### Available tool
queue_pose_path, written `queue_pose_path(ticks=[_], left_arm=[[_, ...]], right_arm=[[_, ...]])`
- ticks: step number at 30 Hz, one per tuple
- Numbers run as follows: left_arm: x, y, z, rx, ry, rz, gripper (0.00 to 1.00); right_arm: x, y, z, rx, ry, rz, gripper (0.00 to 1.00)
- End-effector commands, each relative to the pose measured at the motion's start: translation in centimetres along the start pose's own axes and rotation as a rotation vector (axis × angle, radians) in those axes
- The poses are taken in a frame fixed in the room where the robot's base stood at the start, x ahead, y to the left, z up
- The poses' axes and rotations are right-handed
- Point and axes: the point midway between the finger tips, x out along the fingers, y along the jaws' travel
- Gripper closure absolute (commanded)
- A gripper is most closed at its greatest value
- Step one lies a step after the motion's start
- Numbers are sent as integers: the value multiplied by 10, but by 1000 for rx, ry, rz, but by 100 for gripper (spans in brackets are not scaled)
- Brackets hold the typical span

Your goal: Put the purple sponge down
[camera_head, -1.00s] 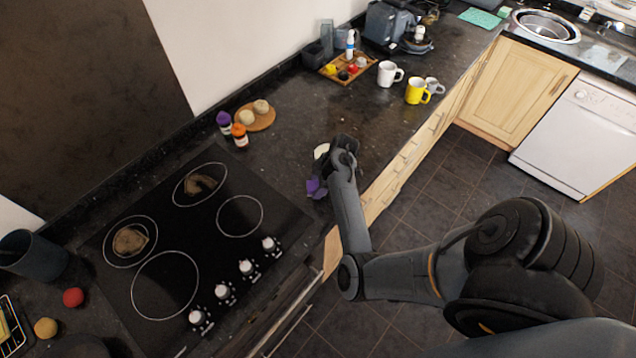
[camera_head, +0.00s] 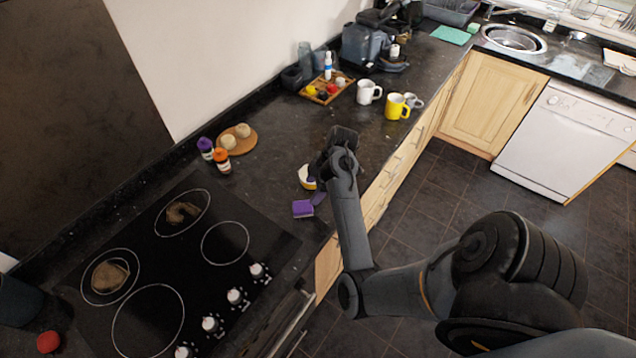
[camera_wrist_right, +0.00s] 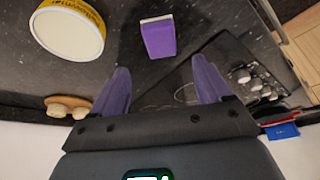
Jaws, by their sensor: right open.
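The purple sponge (camera_head: 303,208) lies on the dark counter between the hob and the front edge. It also shows in the right wrist view (camera_wrist_right: 158,40), purple with a pale face, ahead of my fingers. My right gripper (camera_head: 318,196) is just to the right of the sponge, partly hidden by its own wrist. In the wrist view its two purple fingers (camera_wrist_right: 162,84) are spread wide with nothing between them, and the sponge lies beyond their tips. My left gripper is not in view.
A round white-lidded yellow tub (camera_head: 306,178) stands close behind the sponge; it also shows in the wrist view (camera_wrist_right: 67,30). The black hob (camera_head: 190,265) is to the left. Two spice jars (camera_head: 221,160) and a round board (camera_head: 239,144) stand near the wall. Mugs (camera_head: 397,107) stand farther back.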

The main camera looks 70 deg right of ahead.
Motion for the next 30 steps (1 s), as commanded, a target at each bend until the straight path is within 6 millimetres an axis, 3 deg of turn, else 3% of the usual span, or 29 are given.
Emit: queue_pose_path(ticks=[3, 10, 16, 20, 25, 30], left_arm=[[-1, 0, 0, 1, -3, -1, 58], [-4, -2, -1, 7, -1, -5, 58], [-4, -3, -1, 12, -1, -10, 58], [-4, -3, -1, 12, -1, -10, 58], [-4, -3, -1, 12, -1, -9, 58], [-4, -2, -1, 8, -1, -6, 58]], right_arm=[[-18, 0, -1, 0, 1, 1, 23], [-31, -4, 2, 24, -62, 32, 23], [-27, -33, -5, 102, -233, 175, 23], [-10, -82, -24, 147, -277, 280, 23], [16, -177, -47, 211, -217, 312, 23], [27, -266, -58, 298, -136, 245, 23]])
